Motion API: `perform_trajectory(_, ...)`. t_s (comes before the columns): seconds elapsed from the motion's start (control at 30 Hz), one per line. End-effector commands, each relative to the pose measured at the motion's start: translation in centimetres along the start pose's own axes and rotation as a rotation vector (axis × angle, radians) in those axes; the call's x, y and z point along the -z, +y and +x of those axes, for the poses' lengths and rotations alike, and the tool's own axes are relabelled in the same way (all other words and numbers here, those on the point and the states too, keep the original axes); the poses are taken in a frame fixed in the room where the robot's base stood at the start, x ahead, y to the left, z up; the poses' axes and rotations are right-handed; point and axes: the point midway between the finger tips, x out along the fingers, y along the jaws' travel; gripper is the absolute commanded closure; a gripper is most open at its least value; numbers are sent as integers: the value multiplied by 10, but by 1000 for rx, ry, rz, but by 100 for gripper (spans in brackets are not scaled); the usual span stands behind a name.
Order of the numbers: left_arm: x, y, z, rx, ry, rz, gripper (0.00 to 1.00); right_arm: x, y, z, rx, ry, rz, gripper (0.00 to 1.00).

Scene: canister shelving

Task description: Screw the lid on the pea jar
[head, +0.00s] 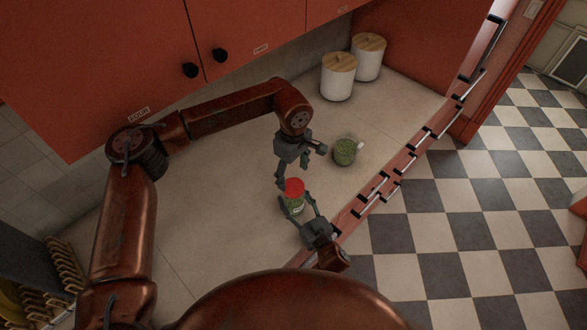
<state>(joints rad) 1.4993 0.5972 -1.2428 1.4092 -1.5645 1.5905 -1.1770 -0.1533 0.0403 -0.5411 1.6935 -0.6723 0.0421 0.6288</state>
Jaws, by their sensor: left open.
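A small jar with green contents (295,207), which I take to be the pea jar, stands near the counter's front edge. A red lid (294,187) sits on its top; I cannot tell how tightly. My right gripper (298,203) reaches in from the lower right with a finger on each side of the jar, and appears closed on it. My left gripper (294,171) is open just above and behind the lid, pointing down, with nothing visible between its fingers. The jar's lower part is partly hidden by the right fingers.
A round container of green stuff (345,152) is right of my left gripper. Two white canisters with wooden lids (338,78) (369,57) stand at the back. A dish rack (62,265) is at lower left. Red cupboards (100,60) hang above. The counter's left part is clear.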

Motion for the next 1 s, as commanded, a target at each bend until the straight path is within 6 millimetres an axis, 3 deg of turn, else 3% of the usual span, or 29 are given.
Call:
perform_trajectory(0.8,0,2,-14,2,-1,-1700,35,0,0,0,0,-1,0,100)
perform_trajectory(1.0,0,3,-17,2,-1,-2050,35,0,0,0,0,-1,0,100)
